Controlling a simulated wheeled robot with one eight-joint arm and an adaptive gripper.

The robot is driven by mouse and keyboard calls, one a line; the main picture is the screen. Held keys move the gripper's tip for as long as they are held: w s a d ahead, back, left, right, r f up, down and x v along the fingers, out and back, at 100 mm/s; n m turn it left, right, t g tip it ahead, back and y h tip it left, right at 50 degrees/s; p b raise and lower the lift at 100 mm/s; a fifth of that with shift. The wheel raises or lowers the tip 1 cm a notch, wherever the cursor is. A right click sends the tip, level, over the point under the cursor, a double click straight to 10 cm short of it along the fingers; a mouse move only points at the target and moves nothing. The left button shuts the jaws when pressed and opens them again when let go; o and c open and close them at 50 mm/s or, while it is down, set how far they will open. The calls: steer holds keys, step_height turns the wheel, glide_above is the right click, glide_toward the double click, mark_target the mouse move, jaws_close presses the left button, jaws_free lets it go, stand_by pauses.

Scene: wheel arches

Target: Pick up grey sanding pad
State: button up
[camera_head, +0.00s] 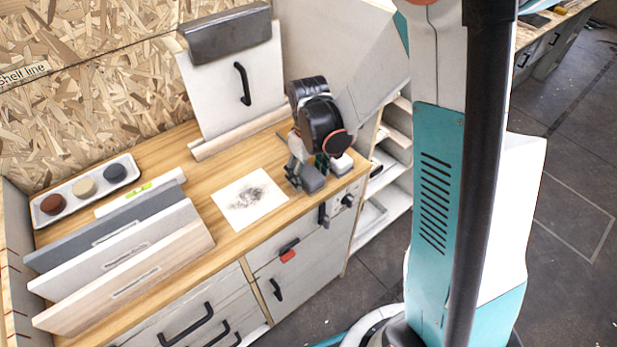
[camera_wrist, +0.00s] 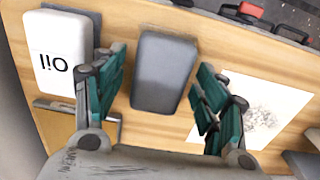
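The grey sanding pad (camera_wrist: 163,72), a rounded grey block, lies on the wooden worktop between the fingers of my gripper (camera_wrist: 158,78) in the wrist view. Both green-padded fingers are spread, one on each side of the pad, with gaps visible. In the head view the pad (camera_head: 312,181) shows near the worktop's front edge, below my gripper (camera_head: 308,168). My wrist hides part of that area there.
A white block marked "Oil" (camera_wrist: 58,55) stands close beside the left finger. A smudged white sheet (camera_head: 249,198) lies left of the pad. A tray (camera_head: 85,208) with three round pieces and several leaning boards (camera_head: 125,270) are farther left.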

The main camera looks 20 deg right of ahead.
mark_target(309, 172)
steer(key=c, duration=0.9)
steer(key=shift+c, duration=0.2)
step_height(309, 172, up, 20)
steer(key=p, duration=0.5)
steer(key=shift+o, duration=1.2)
steer(key=shift+f, duration=0.1)
